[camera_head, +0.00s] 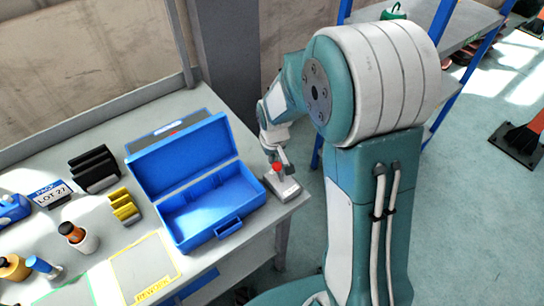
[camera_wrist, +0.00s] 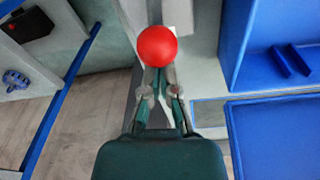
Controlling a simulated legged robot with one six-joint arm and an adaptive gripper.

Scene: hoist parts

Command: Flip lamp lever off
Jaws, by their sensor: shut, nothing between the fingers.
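The lamp lever is a light grey base (camera_head: 284,186) with a red ball knob (camera_head: 277,167), at the right corner of the workbench. The red knob also shows large in the wrist view (camera_wrist: 156,46), in front of my fingertips. My gripper (camera_head: 279,158) is right at the knob, pointing down over the base. The lever's stem is hidden.
An open blue case (camera_head: 205,205) stands just left of the lever on the grey workbench (camera_head: 110,235). A blue-framed shelf (camera_head: 470,25) stands behind my arm.

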